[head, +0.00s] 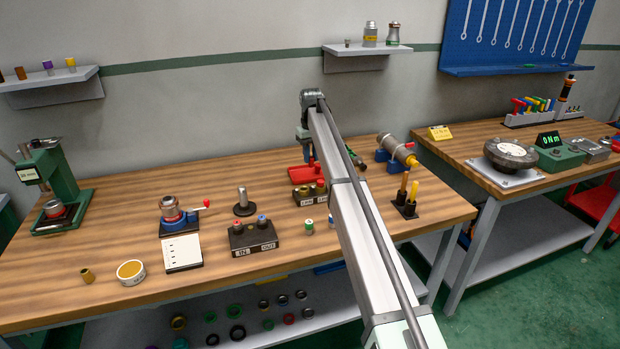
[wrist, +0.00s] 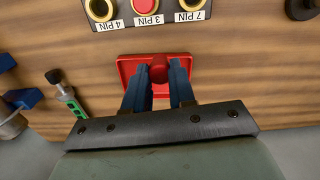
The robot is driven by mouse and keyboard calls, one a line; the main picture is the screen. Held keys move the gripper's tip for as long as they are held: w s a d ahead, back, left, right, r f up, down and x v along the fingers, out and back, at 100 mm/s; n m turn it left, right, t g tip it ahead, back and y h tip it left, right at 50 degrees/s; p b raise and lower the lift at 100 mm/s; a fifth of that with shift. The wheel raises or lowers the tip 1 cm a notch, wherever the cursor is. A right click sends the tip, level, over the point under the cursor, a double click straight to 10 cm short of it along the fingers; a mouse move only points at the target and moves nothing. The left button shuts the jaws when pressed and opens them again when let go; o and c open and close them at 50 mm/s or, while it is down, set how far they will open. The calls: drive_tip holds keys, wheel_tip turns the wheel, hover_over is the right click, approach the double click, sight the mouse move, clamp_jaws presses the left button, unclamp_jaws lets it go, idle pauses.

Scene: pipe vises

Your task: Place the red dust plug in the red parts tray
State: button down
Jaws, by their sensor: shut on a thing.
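My gripper (wrist: 158,82) is shut on the red dust plug (wrist: 159,70), which shows as a small red round piece between the two blue fingers. The plug and fingertips are over the red parts tray (wrist: 128,68), a shallow red tray on the wooden bench. I cannot tell whether the plug touches the tray floor. In the head view the red parts tray (head: 298,176) is at the back middle of the bench, with my gripper (head: 306,157) just above it. The plug cannot be made out there.
A connector block (wrist: 113,24) marked 4 PIN, 3 PIN and 7 PIN is beside the tray, with red in its 3 PIN socket. A green-handled tool (wrist: 72,102) lies left of the tray in the wrist view. A pipe vise (head: 398,152) stands right of my arm.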

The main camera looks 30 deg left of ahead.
drive_tip(key=w+a+r, duration=0.2)
drive_tip(key=w+a, duration=0.4)
drive_tip(key=a, duration=0.2)
drive_tip(key=m, duration=0.2)
hover_over(300, 176)
drive_tip(key=shift+w+f, duration=0.1)
drive_tip(key=shift+f, duration=5.05)
drive_tip(key=shift+f, duration=0.1)
drive_tip(key=c, duration=0.9)
unclamp_jaws()
drive_tip(key=shift+c, duration=0.2)
wheel_tip(300, 176, up, 12)
